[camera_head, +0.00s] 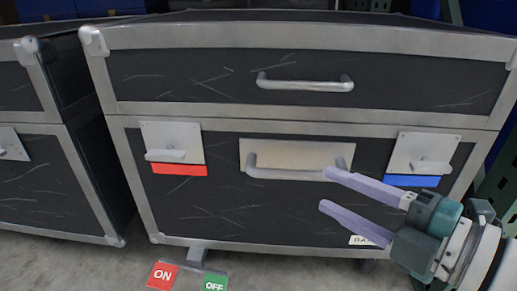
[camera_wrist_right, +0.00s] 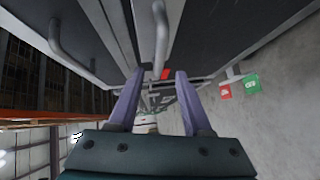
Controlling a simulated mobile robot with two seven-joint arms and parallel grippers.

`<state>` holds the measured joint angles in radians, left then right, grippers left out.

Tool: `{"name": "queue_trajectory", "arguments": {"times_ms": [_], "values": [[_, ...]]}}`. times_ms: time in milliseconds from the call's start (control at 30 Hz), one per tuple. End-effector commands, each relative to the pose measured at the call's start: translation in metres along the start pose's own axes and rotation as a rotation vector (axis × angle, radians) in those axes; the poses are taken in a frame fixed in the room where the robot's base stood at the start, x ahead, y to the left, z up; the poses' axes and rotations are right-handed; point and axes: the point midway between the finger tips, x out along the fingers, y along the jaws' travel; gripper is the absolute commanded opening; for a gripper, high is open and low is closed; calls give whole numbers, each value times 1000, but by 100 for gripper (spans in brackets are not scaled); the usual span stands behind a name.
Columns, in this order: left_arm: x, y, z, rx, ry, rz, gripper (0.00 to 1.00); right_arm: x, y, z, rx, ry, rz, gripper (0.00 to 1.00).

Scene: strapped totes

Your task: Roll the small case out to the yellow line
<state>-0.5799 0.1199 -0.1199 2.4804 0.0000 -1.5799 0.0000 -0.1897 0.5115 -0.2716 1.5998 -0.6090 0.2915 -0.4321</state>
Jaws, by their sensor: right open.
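A dark case with metal edges (camera_head: 300,122) fills the head view; whether it is the small case I cannot tell. Its lower front has a grey bar handle (camera_head: 285,174) on a pale plate, which also shows in the right wrist view (camera_wrist_right: 161,35). My right gripper (camera_head: 325,190) is open at the right end of this handle, fingers pointing left. In the right wrist view, the handle appears just beyond the spread fingertips (camera_wrist_right: 160,73), with nothing clearly gripped. A red ON pedal (camera_head: 162,276) and a green OFF pedal (camera_head: 214,283) stick out at the bottom left. No yellow line shows.
An upper handle (camera_head: 305,84) crosses the case's upper section. Latch plates sit above a red label (camera_head: 180,169) and a blue label (camera_head: 411,181). Another dark case (camera_head: 45,180) stands close on the left. Bare grey floor (camera_head: 85,262) shows below.

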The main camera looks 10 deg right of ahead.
Motion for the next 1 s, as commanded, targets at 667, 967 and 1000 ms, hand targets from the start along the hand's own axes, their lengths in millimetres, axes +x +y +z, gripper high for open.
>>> {"name": "queue_trajectory", "arguments": {"times_ms": [667,967,1000], "values": [[32,1,10,0,0,0,92,75,0,1,1,-2,0,49],[32,1,10,0,0,0,92,75,0,0,1,-2,0,34],[32,1,10,0,0,0,92,75,0,0,1,-2,0,29]]}}
